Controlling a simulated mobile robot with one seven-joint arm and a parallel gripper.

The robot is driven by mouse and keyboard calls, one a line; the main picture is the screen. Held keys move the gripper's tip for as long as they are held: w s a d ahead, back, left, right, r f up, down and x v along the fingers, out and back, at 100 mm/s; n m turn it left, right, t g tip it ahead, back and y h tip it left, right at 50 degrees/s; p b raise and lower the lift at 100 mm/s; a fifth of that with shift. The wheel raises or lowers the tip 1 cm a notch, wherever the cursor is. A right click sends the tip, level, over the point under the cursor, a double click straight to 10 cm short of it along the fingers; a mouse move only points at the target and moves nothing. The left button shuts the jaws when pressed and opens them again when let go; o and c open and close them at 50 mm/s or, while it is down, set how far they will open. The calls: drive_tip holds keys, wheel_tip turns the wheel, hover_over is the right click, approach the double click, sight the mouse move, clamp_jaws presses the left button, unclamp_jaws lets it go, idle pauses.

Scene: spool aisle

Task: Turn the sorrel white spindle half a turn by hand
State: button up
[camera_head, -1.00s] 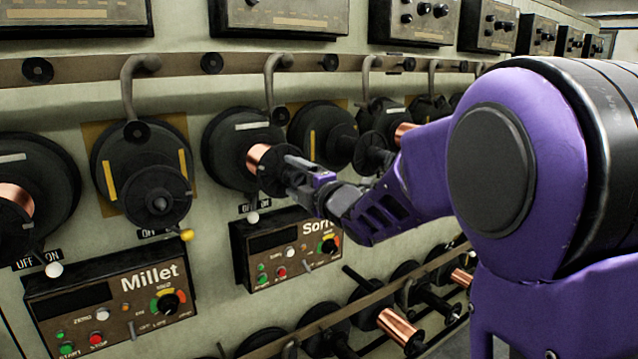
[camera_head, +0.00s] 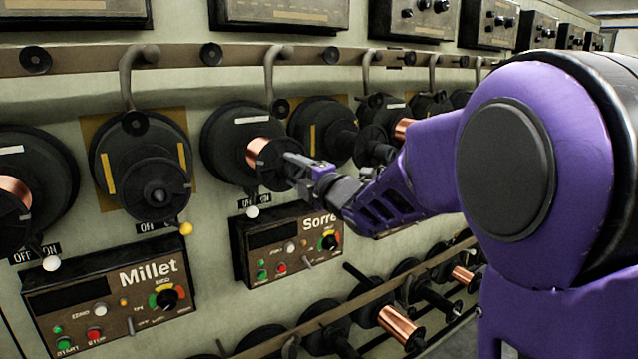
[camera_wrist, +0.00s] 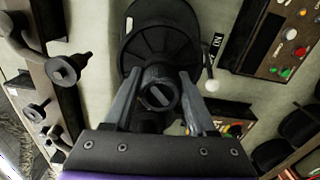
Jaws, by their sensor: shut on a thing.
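The sorrel white spindle (camera_head: 226,152) is a black wheel with a white mark on its upper face, above the panel lettered "Sorre" (camera_head: 286,240). It carries a copper-wound spool (camera_head: 256,153). My gripper (camera_head: 292,164) is at the spool's outer end, coming from the right. In the wrist view, my gripper's (camera_wrist: 161,80) two fingers are on either side of the round slotted spindle end (camera_wrist: 158,98) and shut on it. The wheel (camera_wrist: 165,30) is behind, its white mark at the upper left. The far finger contact is hidden in the head view.
A white-knobbed switch lever (camera_head: 252,211) hangs just below the wheel. A curved grey handle (camera_head: 270,75) is above it. The Millet wheel (camera_head: 140,165) with yellow marks is at left. More wheels (camera_head: 322,130) stand close at right, with a rail of spools (camera_head: 398,325) below.

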drive_tip(key=shift+f+n+b, duration=0.1)
drive_tip(key=shift+n+b, duration=1.7)
drive_tip(key=shift+b, duration=0.9)
drive_tip(key=shift+n, duration=1.3)
drive_tip(key=o, duration=1.5)
drive_tip(key=shift+c, duration=0.2)
drive_tip(key=shift+s, duration=0.1)
